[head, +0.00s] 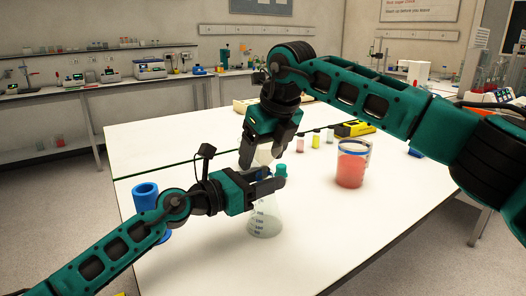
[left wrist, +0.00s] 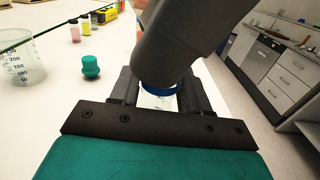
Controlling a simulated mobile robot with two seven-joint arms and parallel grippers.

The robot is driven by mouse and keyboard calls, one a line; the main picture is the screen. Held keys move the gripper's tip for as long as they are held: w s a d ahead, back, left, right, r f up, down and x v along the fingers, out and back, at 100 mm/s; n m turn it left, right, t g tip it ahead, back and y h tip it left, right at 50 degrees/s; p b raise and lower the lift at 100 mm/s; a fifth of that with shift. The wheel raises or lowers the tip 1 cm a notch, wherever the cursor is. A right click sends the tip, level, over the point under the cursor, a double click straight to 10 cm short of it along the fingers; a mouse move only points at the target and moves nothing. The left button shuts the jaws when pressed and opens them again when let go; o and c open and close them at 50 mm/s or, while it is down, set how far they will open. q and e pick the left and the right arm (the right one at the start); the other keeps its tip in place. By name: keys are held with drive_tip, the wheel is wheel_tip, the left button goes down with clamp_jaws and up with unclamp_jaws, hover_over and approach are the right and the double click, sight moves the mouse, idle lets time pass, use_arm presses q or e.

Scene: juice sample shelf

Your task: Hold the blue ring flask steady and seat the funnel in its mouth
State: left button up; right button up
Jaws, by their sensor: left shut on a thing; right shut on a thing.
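The clear conical flask (head: 264,222) stands on the white table in the head view; my left gripper hides its neck. In the left wrist view a blue ring (left wrist: 158,91) shows at the flask's neck between my left fingers. My left gripper (head: 265,188) is shut on that neck, coming in from the left. My right gripper (head: 262,158) is shut on the pale funnel (head: 264,155), just above the flask. The funnel is mostly hidden by the fingers, and I cannot tell whether its stem is in the mouth.
A teal stopper (left wrist: 91,67) stands close beside the flask. A clear graduated beaker (left wrist: 22,62) is farther left in the wrist view. A red-filled beaker (head: 351,168) stands to the right, and a blue cylinder (head: 146,198) to the left. The table's front right is clear.

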drive_tip(key=shift+f, duration=0.75)
drive_tip(key=o, duration=1)
drive_tip(key=v, duration=1.2)
